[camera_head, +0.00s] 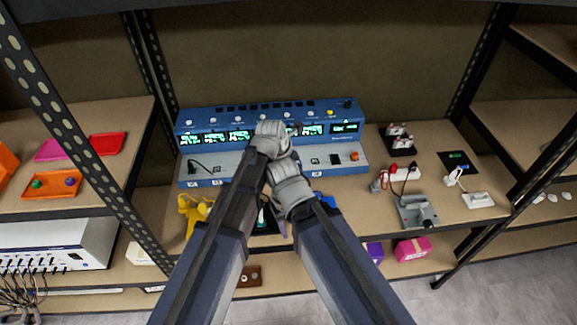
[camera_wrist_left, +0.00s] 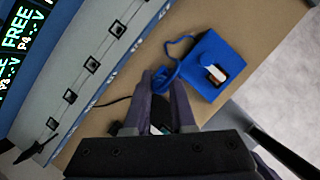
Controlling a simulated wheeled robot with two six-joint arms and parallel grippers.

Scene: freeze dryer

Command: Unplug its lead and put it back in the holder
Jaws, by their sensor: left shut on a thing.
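The blue box (camera_wrist_left: 216,66) sits on the shelf and holds a small white piece. A blue lead (camera_wrist_left: 176,42) curves from it to my left fingertips. My left gripper (camera_wrist_left: 161,84) is shut on what looks like the blue end of this lead, in front of the machine; the fingers hide much of it. In the head view the blue box (camera_head: 325,200) is mostly hidden behind my right arm. The blue machine (camera_head: 225,113) stands behind, with a row of sockets on its front. My right wrist (camera_head: 290,190) is low at the centre; its jaws are hidden.
A yellow object (camera_head: 193,212) lies left of my arms. To the right are a grey device (camera_head: 417,212), a red and white device with leads (camera_head: 405,173) and a black rack (camera_head: 397,140). Shelf posts (camera_head: 85,165) stand at both sides. Some bare shelf shows at right.

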